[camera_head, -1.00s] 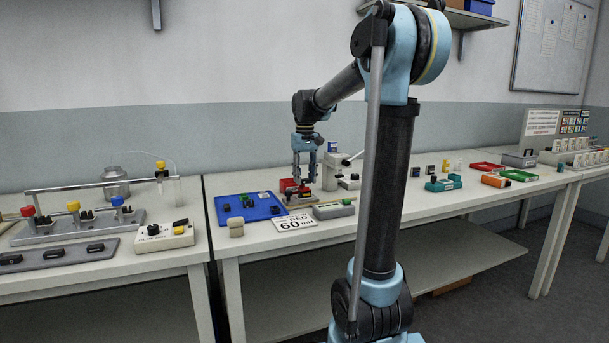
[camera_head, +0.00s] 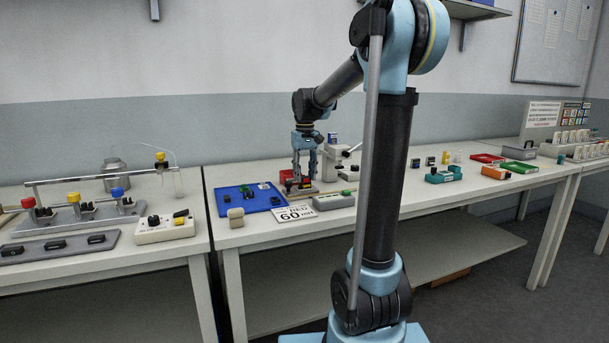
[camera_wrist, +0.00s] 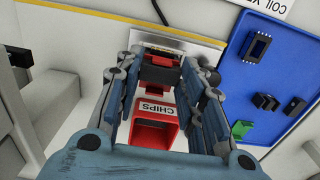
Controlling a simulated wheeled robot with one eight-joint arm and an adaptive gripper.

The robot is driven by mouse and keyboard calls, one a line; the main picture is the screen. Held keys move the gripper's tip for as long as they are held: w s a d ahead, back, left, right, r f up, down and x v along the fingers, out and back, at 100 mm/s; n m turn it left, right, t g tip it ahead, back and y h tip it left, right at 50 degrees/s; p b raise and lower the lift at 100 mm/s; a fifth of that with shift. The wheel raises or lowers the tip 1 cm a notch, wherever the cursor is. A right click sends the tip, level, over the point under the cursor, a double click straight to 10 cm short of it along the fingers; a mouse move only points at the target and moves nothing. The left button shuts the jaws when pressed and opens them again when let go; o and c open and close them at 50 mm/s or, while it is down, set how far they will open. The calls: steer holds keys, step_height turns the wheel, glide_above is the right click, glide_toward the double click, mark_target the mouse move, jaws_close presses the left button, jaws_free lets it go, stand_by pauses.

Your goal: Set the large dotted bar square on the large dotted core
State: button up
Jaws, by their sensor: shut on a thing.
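A pale metal plate (camera_wrist: 178,42) lies just beyond the fingertips. The large dotted core cannot be picked out for sure. Whether the held piece touches anything below is hidden.
The red CHIPS bin (camera_wrist: 156,128) is close to the fingers. A blue tray (camera_wrist: 270,80) with several dark parts and a green one lies beside it. A grey-white press-like device (camera_head: 333,160) stands right of the gripper.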

steer(key=o, duration=1.1)
steer(key=shift+o, duration=0.2)
step_height(320, 180, up, 11)
steer(key=shift+m+t, duration=0.6)
steer(key=shift+m, duration=0.2)
steer(key=s+d+f, duration=0.2)
steer(key=s+f, duration=0.2)
steer(key=s, duration=0.2)
steer(key=s+d+f, duration=0.2)
steer(key=s+f, duration=0.1)
steer(key=s, duration=0.3)
steer(key=s+d+f, duration=0.2)
steer(key=s+f, duration=0.2)
steer(key=s, duration=0.2)
steer(key=shift+s+d+f, duration=0.3)
steer(key=s+d+f+m+t, duration=0.1)
steer(key=s+d+f, duration=0.1)
steer(key=s+f, duration=1.1)
step_height(320, 180, down, 4)
steer(key=shift+d+r, duration=0.1)
steer(key=shift+d, duration=0.2)
